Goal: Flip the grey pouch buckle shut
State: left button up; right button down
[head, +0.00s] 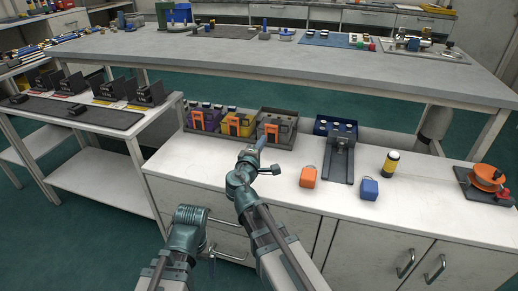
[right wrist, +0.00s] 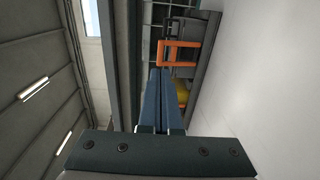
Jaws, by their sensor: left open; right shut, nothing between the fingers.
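The grey pouch (head: 291,132) stands at the right end of the pouch row on the white counter, with an orange buckle (head: 271,132) on its front. In the right wrist view the orange buckle (right wrist: 167,53) shows as an open frame beyond the fingertips, on the dark pouch (right wrist: 186,28). My right gripper (head: 262,142) is shut and empty, just in front of and slightly left of the grey pouch; its blue fingers (right wrist: 160,72) lie together. Contact with the buckle is not visible. My left arm is bent low at the counter's front; its fingers are not visible.
A yellow pouch (head: 240,124) and a purple pouch (head: 206,119) stand left of the grey one, close together. Right of them are a dark stand (head: 338,163), an orange block (head: 308,177), a blue block (head: 369,189) and a yellow-black canister (head: 391,162).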

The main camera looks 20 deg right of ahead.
pick_arm(q)
jog(key=shift+f, duration=0.25)
pick_arm(e)
jog(key=x, duration=0.8)
pick_arm(q)
jog(key=shift+r, duration=0.3)
pick_arm(e)
jog(key=shift+w+d+r, duration=0.3)
jog(key=shift+w+d, duration=0.25)
jog(key=shift+w, duration=0.3)
